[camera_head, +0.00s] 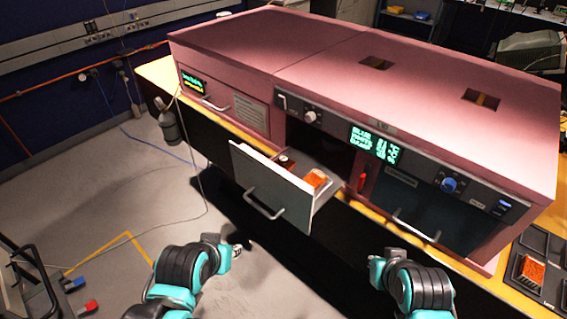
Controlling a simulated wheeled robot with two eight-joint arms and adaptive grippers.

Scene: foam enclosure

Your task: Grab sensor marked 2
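No sensor with a readable mark 2 shows. An orange block (315,179) and a small dark piece with a reddish side (284,163) lie in the pulled-out drawer (268,186) of the pink machine. Another orange block (530,272) lies in a dark tray (551,247) at the right edge. I cannot tell which of these is a sensor. My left gripper (237,251) is low in front of the drawer, apart from it. My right gripper (376,268) is in front of the machine's right half, touching nothing visible. The fingers of both are too small to read.
The pink machine (300,48) stands on a yellow-edged bench. Its right door (425,205), with a handle, is shut. A red object (362,182) is beside the dark opening. A dark bottle (168,125) hangs at the left. The floor between my arms is clear.

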